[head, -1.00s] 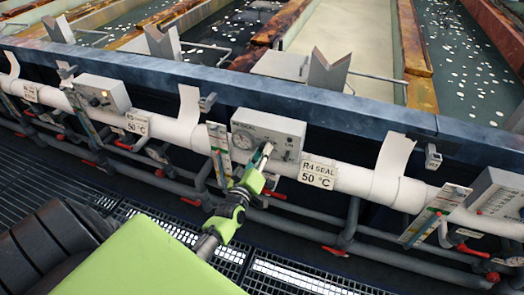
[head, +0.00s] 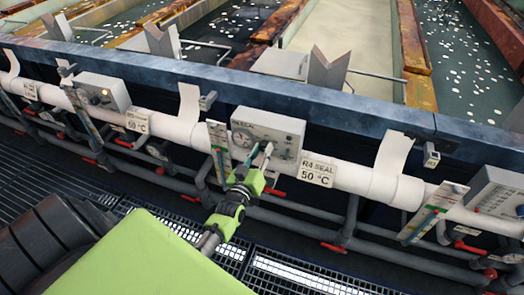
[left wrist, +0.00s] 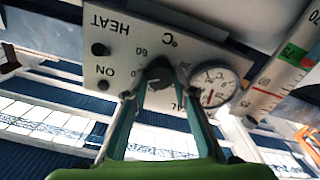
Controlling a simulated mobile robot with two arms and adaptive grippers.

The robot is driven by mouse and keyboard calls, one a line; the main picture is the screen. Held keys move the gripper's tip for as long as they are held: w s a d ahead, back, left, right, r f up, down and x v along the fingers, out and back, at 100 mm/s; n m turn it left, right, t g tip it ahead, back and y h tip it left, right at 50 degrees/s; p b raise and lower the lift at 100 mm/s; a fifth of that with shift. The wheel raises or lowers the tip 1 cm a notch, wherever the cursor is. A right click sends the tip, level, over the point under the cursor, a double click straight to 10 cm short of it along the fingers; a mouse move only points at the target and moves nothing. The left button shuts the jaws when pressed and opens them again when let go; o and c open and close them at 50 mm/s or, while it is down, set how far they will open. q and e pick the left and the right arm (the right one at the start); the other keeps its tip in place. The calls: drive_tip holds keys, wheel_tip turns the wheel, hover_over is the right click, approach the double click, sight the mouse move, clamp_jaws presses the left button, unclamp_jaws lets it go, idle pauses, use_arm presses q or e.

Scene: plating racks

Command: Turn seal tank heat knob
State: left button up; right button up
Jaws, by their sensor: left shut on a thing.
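The seal tank control box (head: 292,128) is a pale grey panel on the white pipe, with a dial gauge (head: 243,138) at its left. The label "R4 SEAL 50 °C" (head: 318,171) hangs at its lower right. My left gripper (head: 260,152) reaches up to the box's front. In the left wrist view, the panel appears upside down with "HEAT" and "ON" markings. The dark heat knob (left wrist: 160,74) sits between the two fingertips of my left gripper (left wrist: 162,94), which is shut on it. The head view hides most of the knob. My right gripper is not in view.
Another control box (head: 103,93) is at the left and one more (head: 497,190) at the right edge. A thermometer strip (head: 219,150) stands just left of the gripper. Pipes with red-handled valves run below. Open tanks lie behind the blue rim (head: 360,112).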

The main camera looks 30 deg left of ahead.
use_arm(q)
drive_tip(key=o, duration=1.1)
drive_tip(key=v, duration=1.2)
drive_tip(key=shift+d, duration=0.1)
